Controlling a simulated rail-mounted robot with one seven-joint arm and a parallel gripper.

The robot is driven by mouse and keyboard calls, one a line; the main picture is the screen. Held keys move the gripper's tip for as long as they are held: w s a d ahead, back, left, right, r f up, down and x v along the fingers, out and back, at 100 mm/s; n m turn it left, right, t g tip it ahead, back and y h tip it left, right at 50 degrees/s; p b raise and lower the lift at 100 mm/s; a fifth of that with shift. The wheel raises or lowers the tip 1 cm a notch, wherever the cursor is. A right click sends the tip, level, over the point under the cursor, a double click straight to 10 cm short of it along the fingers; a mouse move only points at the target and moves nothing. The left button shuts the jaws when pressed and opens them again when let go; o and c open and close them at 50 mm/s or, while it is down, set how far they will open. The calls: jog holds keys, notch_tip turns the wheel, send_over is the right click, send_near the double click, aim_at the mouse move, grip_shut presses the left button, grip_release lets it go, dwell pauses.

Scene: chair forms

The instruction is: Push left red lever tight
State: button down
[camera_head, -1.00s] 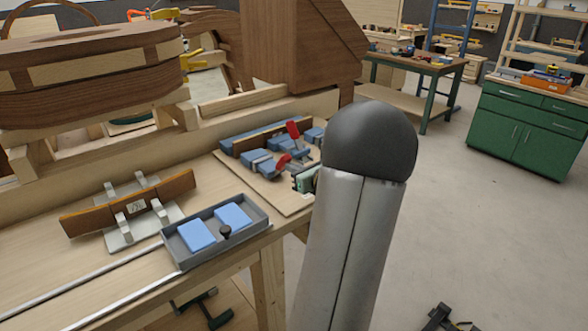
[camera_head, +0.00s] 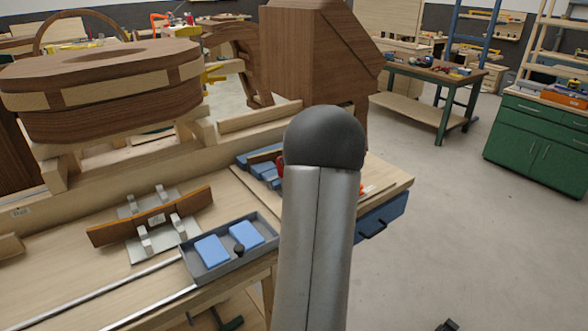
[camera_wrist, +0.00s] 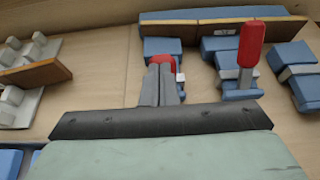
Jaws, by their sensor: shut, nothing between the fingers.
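In the wrist view, the left red lever (camera_wrist: 162,59) shows only its red top, just beyond my fingertips; the rest is hidden. My gripper (camera_wrist: 160,72) is shut and empty, its tips overlapping that lever in the picture; I cannot tell whether they touch it. The right red lever (camera_wrist: 251,42) stands up to the right of my gripper, on a blue clamp (camera_wrist: 235,82). Behind the levers, a brown wooden strip (camera_wrist: 220,26) lies along a blue bar. In the head view, my arm hides my gripper and most of the levers; a little red (camera_head: 280,168) shows beside it.
More blue blocks (camera_wrist: 296,70) sit right of the right lever. A curved brown piece in a grey holder (camera_head: 150,217) and a grey tray (camera_head: 228,270) with blue pads lie to the left on the bench. A large wooden form (camera_head: 315,55) stands behind.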

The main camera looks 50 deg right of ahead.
jog(key=shift+w+d+f+b, duration=0.15)
jog(key=shift+w+d, duration=0.1)
jog(key=shift+w, duration=0.7)
jog(key=shift+w+d+f+b, duration=0.1)
jog(key=shift+w+d+b, duration=0.15)
jog(key=shift+w, duration=0.65)
jog(key=shift+w+d+f+b, duration=0.1)
jog(key=shift+w+d, duration=0.2)
jog(key=shift+w, duration=0.65)
jog(key=shift+r, duration=0.1)
